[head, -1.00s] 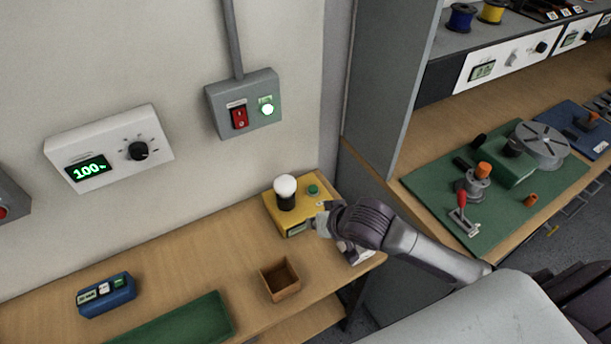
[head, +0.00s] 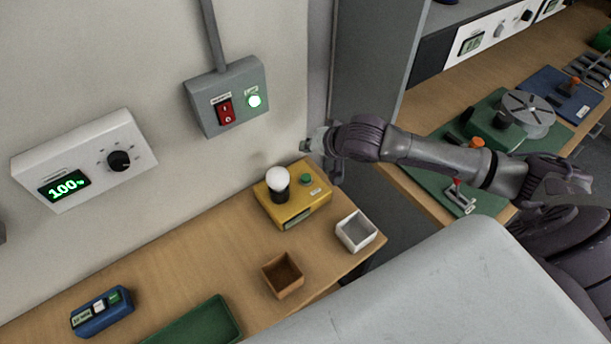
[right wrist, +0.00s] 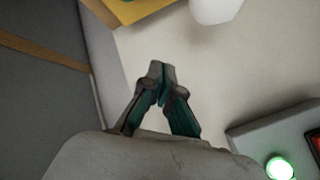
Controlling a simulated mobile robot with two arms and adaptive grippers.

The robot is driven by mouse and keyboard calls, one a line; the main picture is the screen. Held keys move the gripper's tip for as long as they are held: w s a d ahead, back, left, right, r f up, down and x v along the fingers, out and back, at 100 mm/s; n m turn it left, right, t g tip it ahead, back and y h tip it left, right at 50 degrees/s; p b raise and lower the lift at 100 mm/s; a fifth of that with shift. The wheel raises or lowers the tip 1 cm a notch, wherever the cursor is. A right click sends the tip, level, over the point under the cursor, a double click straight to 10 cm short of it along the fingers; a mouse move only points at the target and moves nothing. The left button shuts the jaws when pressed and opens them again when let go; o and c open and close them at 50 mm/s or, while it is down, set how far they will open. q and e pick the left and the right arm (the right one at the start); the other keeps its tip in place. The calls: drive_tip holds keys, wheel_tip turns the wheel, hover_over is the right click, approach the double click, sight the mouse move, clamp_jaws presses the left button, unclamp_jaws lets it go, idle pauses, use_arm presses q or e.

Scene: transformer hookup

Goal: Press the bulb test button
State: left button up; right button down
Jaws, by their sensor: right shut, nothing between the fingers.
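The yellow bulb tester box (head: 297,210) sits on the wooden bench against the wall. It carries a white bulb (head: 277,178) in a black socket and a green button (head: 305,180) to the right of the bulb. The bulb looks white and unlit. My right gripper (head: 306,146) is above and behind the box, near the wall, apart from the button. In the right wrist view its fingers (right wrist: 160,72) are shut with nothing between them. That view also shows part of the yellow box (right wrist: 135,8) and the bulb (right wrist: 215,8) at the top edge. My left gripper is out of view.
A grey wall box (head: 228,97) with a red switch and a lit green lamp is left of my right gripper. A white dial unit (head: 85,160) reads 100. A white bin (head: 357,231), a brown bin (head: 283,276), a green tray (head: 200,322) and a blue box (head: 101,312) stand on the bench.

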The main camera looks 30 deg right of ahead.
drive_tip(key=f+b, duration=0.1)
drive_tip(key=b, duration=0.6)
hover_over(308, 178)
wheel_tip(308, 178, down, 5)
drive_tip(key=shift+f, duration=0.15)
drive_tip(key=shift+f+b, duration=0.65)
drive_tip(key=shift+f, duration=0.55)
drive_tip(key=shift+f, duration=0.2)
drive_tip(key=shift+f, duration=0.25)
